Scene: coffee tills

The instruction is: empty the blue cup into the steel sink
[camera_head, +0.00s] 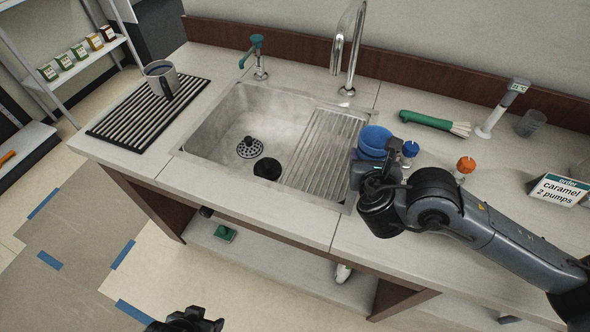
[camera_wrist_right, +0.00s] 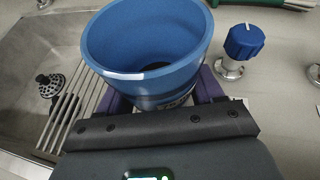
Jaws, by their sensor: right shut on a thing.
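The blue cup (camera_head: 374,139) is held at the right edge of the steel sink (camera_head: 215,125). In the right wrist view, the blue cup (camera_wrist_right: 150,45) has its wide mouth facing up, with a dark patch low inside; I cannot tell if that is liquid. My right gripper (camera_head: 372,162) is shut on the cup, and its purple fingers (camera_wrist_right: 160,100) sit on either side of it. My left gripper (camera_head: 188,320) is partly seen at the bottom edge of the head view, far from the cup; its jaws are not clear.
The sink holds a strainer (camera_head: 250,147), a dark round opening (camera_head: 267,168) and a ribbed rack (camera_head: 325,150). A tall faucet (camera_head: 348,50) stands behind. Blue-capped (camera_head: 410,150) and orange-capped (camera_head: 465,166) fittings stand near my right arm.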

